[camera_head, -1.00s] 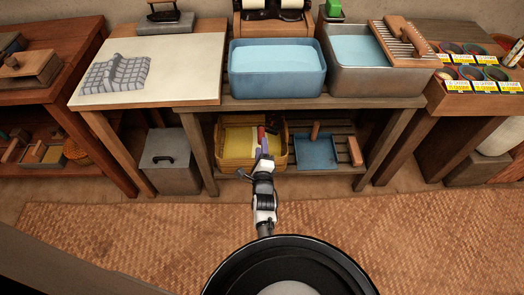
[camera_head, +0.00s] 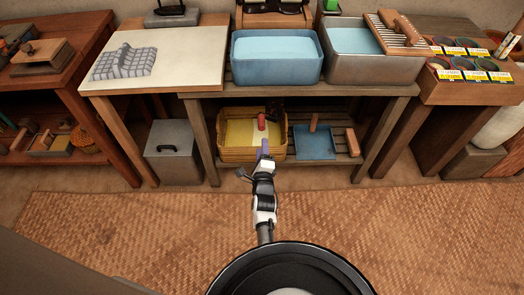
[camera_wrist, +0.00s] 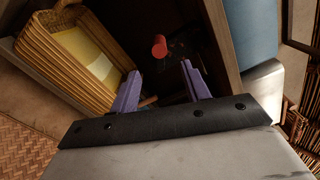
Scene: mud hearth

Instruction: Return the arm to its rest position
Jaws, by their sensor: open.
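My arm reaches forward from the bottom of the head view. My gripper (camera_head: 264,147) is in front of the front right part of a wicker basket (camera_head: 235,155) on the low shelf. In the wrist view its two purple fingers (camera_wrist: 161,72) are spread apart with nothing between them. The basket (camera_wrist: 75,75) shows there at the upper left, with yellow and pale sheets in it. A red cylinder (camera_wrist: 159,46) lies beyond the fingers; I cannot tell whether it is inside the basket. It also shows in the head view (camera_head: 261,121).
A blue tray (camera_head: 315,145) lies on the shelf right of the basket. A grey lidded box (camera_head: 172,165) stands left. The woven mat (camera_head: 400,220) is clear.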

